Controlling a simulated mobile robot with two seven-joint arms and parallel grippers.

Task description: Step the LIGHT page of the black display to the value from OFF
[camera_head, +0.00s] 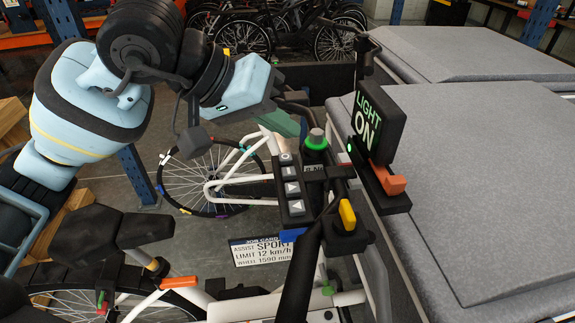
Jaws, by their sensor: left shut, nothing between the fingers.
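The black display (379,122) stands tilted on the handlebar and reads LIGHT in green and ON in white. A dark keypad (291,199) with several grey buttons bearing symbols sits to its left. My left gripper (304,107) is shut and empty, above the keypad and left of the display, apart from both as far as this view shows. My right gripper is not in view.
A green-ringed grip end (316,140), an orange lever (391,180) and a yellow part (347,214) surround the controls. A job card (262,251) reads ASSIST SPORT, LIMIT 12 km/h, WHEEL 1590 mm. Grey padded surfaces (470,180) lie right; bicycles (285,28) stand behind.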

